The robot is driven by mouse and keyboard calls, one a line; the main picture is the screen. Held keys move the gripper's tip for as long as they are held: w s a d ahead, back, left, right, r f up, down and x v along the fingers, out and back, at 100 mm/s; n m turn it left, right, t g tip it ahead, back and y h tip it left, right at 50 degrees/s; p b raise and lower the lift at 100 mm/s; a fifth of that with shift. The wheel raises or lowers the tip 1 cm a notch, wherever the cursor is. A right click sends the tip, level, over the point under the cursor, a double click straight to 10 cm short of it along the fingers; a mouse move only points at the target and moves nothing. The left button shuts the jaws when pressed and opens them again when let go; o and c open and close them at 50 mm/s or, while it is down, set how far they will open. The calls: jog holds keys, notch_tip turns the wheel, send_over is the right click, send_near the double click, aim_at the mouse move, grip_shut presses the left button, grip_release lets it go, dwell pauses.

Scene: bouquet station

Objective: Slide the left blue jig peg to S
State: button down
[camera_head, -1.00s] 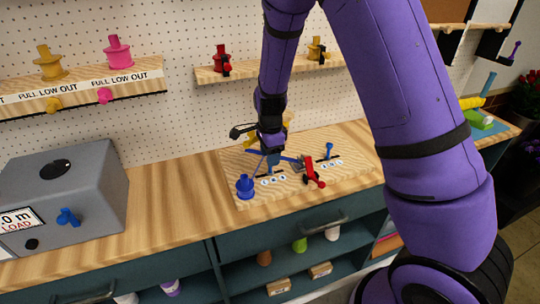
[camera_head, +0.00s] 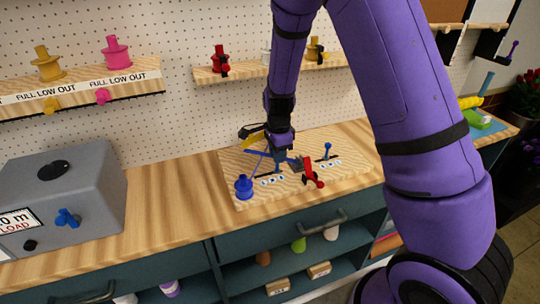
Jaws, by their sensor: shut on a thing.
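The jig board (camera_head: 345,178) lies on the wooden counter. It has a left and a right slot, each with small white letter labels in front; the left labels (camera_head: 270,181) are too small to read. The left blue jig peg (camera_head: 280,160) stands at the left slot, partly hidden by my gripper. My gripper (camera_head: 279,150) reaches down from above and is shut on this peg; its fingertips are hard to make out. The right blue peg (camera_head: 327,149) stands upright at its own slot, apart from my gripper.
A blue spool (camera_head: 243,187) stands at the board's front left corner. A red clamp-like piece (camera_head: 312,173) stands just right of my gripper. A grey box (camera_head: 66,200) fills the counter's left end. The counter between (camera_head: 165,205) is clear.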

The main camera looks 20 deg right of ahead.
jog(key=shift+d, duration=0.3)
jog(key=c, duration=1)
grip_release()
jog(key=shift+d, duration=0.1)
jog(key=shift+o, duration=0.2)
jog(key=shift+r, duration=0.5)
notch_tip(320, 180, up, 10)
